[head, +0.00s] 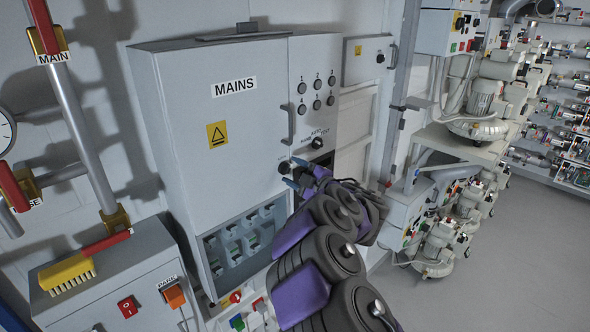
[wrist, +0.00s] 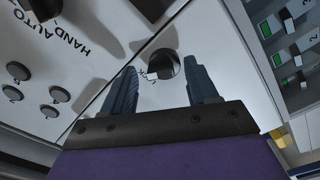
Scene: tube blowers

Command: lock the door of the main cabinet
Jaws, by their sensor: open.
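The main cabinet (head: 190,110) is a large grey box marked MAINS, and its door looks closed. A vertical handle (head: 292,122) sits near the door's right edge. A small round black lock knob (head: 285,165) is on the door below the handle. The knob (wrist: 167,64) also shows in the wrist view, just beyond and between my fingertips, with small marks beside it. My gripper (head: 295,173) is open and empty, close in front of the knob. I cannot tell whether the fingers touch it.
Right of the door is a panel with several round buttons (head: 302,88) and a HAND/AUTO selector (head: 317,143). A window with rows of switches (head: 243,245) is below. A grey box with a yellow brush (head: 67,273) stands at left. Open floor (head: 510,260) lies to the right.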

